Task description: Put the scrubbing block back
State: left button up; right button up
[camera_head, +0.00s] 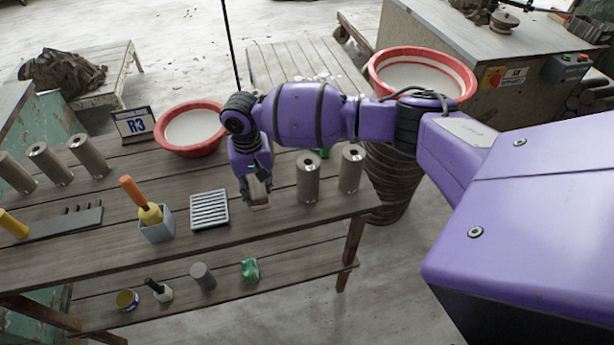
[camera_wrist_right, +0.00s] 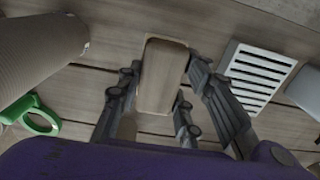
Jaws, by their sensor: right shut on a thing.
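My right gripper (camera_head: 254,180) is shut on a pale wooden block, the scrubbing block (camera_head: 258,199), over the wooden table. In the right wrist view the block (camera_wrist_right: 163,75) sits between the dark fingers (camera_wrist_right: 160,90), its long side pointing away from the palm. I cannot tell whether it touches the table. A white slotted rack (camera_head: 209,210) lies empty on the table just left of the gripper; it also shows at the right of the wrist view (camera_wrist_right: 256,76). My left gripper is not in view.
Grey cylinders (camera_head: 308,178) stand right of the gripper, with a green-handled thing (camera_wrist_right: 35,117) near them. A grey holder (camera_head: 156,226) with orange and yellow handles stands left of the rack. A red-rimmed basin (camera_head: 190,128) and R3 sign (camera_head: 135,124) are behind. A lower shelf (camera_head: 225,272) holds small items.

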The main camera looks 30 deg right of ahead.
aim_at(256, 187)
jog(key=shift+a+f, duration=0.15)
jog(key=shift+f, duration=1)
jog(key=shift+f, duration=0.15)
jog(key=o, duration=1.2)
jog(key=shift+o, duration=0.2)
notch_tip(256, 187, up, 12)
jog(key=shift+r+p, duration=0.15)
jog(key=shift+p, duration=0.4)
